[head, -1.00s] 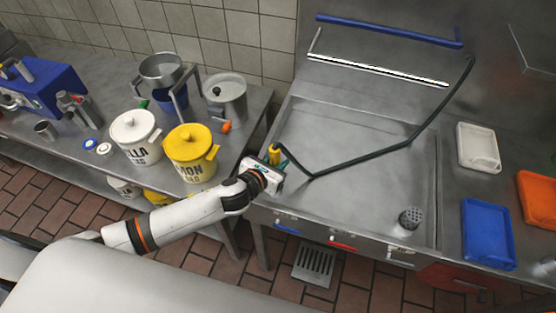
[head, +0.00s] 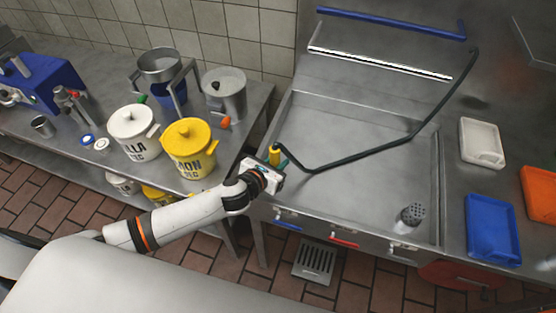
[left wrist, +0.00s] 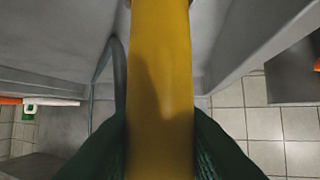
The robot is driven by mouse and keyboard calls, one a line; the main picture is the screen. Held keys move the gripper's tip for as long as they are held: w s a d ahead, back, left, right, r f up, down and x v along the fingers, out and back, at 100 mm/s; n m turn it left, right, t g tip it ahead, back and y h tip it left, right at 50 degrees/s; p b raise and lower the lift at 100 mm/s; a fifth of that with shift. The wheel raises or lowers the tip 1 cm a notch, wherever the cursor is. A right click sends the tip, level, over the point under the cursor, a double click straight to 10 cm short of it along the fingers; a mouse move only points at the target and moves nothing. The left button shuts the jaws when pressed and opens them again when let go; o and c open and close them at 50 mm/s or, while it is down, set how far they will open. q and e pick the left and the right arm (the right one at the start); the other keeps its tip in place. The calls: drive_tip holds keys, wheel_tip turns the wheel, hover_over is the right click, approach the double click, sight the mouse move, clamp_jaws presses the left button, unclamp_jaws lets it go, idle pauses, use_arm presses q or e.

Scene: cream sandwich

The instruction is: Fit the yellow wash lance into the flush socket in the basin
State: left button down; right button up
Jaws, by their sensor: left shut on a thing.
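The yellow wash lance (head: 274,154) stands at the left edge of the steel basin (head: 350,195) in the head view. A dark hose (head: 370,152) runs from it across the basin to the back wall. My left gripper (head: 268,168) is shut on the lance. In the left wrist view the lance (left wrist: 160,85) fills the middle between the dark green fingers (left wrist: 160,150). Its far end runs out of the top of that picture. My right gripper is not in view.
A grey perforated cylinder (head: 411,214) stands at the basin's front right. A yellow pot (head: 190,152) and a white pot (head: 133,135) stand on the left table. White (head: 482,145) and blue (head: 492,232) trays lie to the right. The basin's middle is clear below the hose.

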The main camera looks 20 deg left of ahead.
use_arm(q)
drive_tip(key=shift+f+b, duration=0.75)
drive_tip(key=shift+f, duration=0.3)
drive_tip(key=c, duration=1.1)
unclamp_jaws()
drive_tip(key=b+v, duration=0.1)
drive_tip(key=v, duration=1.1)
drive_tip(key=shift+s, duration=0.1)
